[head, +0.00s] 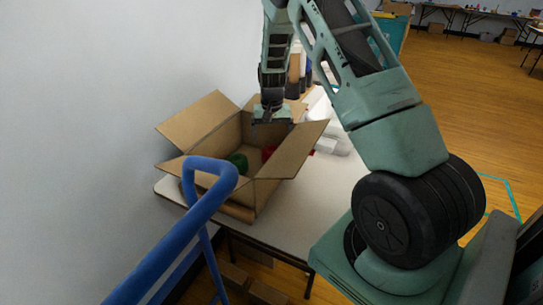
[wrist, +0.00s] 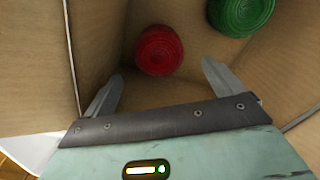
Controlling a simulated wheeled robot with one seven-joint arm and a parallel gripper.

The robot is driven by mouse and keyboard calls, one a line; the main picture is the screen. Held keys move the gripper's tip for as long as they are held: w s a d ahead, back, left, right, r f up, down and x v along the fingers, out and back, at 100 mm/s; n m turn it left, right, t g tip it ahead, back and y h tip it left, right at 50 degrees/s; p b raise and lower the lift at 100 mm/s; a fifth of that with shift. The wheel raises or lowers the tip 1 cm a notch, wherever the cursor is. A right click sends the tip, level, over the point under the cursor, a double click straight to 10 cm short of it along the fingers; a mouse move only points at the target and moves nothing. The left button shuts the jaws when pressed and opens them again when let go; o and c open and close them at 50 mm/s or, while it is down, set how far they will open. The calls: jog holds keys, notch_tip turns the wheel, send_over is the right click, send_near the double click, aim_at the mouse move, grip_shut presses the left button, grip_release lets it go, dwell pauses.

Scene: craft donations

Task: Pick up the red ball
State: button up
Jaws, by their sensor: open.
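The red ball (wrist: 159,50) lies on the bottom of an open cardboard box, and in the wrist view it is just beyond my fingertips, roughly between them. In the head view only a part of the red ball (head: 268,153) shows behind the box's near wall. My gripper (wrist: 160,82) points down into the box with its two fingers apart and nothing between them. In the head view my gripper (head: 272,122) is over the box opening. The gap between fingers and ball is hard to judge.
A green ball (wrist: 241,14) lies in the box close to the red one; it also shows in the head view (head: 238,162). The cardboard box (head: 216,179) has its flaps spread and stands on a white table (head: 300,210) against a wall. A blue rail (head: 185,225) stands in front.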

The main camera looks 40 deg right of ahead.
aim_at(272, 150)
notch_tip(272, 150, down, 8)
jog(key=shift+s+f+p, duration=0.1)
jog(key=shift+p, duration=0.55)
jog(key=c, duration=1)
